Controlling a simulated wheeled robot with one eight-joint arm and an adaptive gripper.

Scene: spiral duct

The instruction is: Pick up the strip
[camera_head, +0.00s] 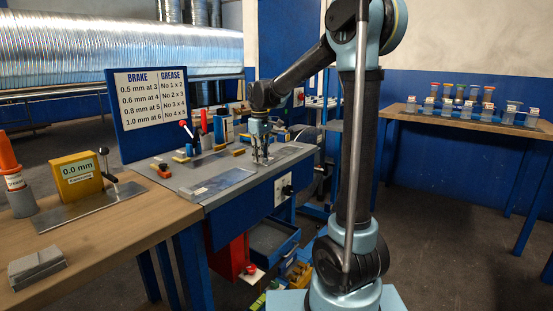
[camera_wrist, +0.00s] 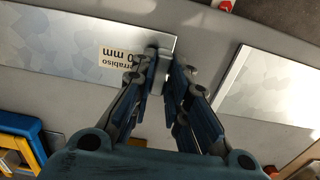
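A flat metal strip with a printed label ending in "0 mm" (camera_wrist: 70,45) lies on the grey bench top at the left of the wrist view. Its right end reaches under my gripper (camera_wrist: 169,60). The two fingers are close together, with a narrow gap. A small light-grey piece shows between the fingertips; I cannot tell whether it is a held strip or part of the fingers. In the head view, my gripper (camera_head: 261,157) points down just above or at the bench, between a front metal sheet (camera_head: 221,184) and another at the right (camera_head: 290,153).
A second metal sheet (camera_wrist: 270,85) lies right of the fingers in the wrist view. A wooden table (camera_head: 110,225) adjoins at left.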

